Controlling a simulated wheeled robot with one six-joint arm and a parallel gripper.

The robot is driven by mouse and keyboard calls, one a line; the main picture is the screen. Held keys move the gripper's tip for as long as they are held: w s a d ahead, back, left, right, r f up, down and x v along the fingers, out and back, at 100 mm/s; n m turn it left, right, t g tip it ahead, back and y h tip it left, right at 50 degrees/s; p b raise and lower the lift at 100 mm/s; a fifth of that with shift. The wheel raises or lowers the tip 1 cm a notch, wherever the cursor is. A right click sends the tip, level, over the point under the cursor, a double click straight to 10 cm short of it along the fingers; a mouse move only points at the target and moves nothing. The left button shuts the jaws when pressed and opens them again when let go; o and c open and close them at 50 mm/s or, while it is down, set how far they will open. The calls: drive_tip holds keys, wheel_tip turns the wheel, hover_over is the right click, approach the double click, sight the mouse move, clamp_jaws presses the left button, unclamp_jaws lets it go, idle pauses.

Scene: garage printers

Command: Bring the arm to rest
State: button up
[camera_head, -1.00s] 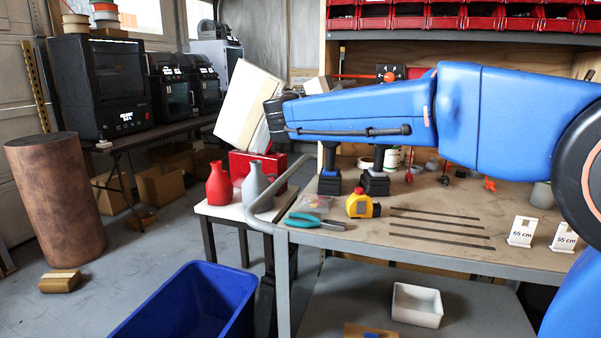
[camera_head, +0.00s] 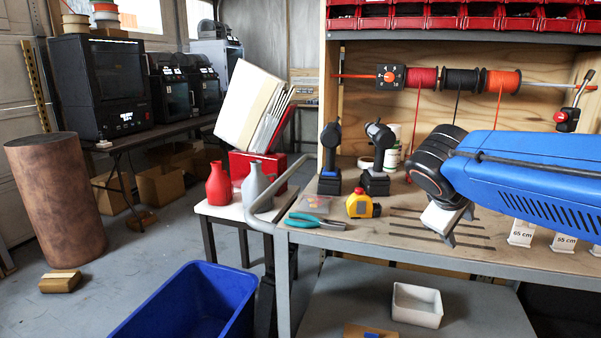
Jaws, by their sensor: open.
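My blue arm (camera_head: 540,168) reaches in from the right edge, across the front of the workbench. My gripper (camera_head: 450,228) hangs at its end, tilted down over the right half of the bench top (camera_head: 350,240). It is open, with nothing seen between its jaws. It hides parts of several dark strips (camera_head: 420,240) lying on the bench. From this view I cannot tell how high it is above the bench.
Two drills (camera_head: 330,160), a yellow tape measure (camera_head: 361,205) and teal pliers (camera_head: 315,221) stand or lie left of my gripper. Cable spools (camera_head: 461,80) hang behind. White 65 cm (camera_head: 522,232) and 55 cm markers are near the arm. A blue bin (camera_head: 190,305) is on the floor.

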drive_tip(key=s+a+f+m+y, duration=0.2)
drive_tip(key=s+f+m+y, duration=0.1)
drive_tip(key=s+f, duration=0.4)
drive_tip(key=s+a+f+m+g+y, duration=0.1)
drive_tip(key=s+a+f+m+y, duration=0.2)
drive_tip(key=s+f, duration=0.5)
drive_tip(key=s, duration=0.2)
drive_tip(key=shift+s+m, duration=0.35)
drive_tip(key=shift+m, duration=0.05)
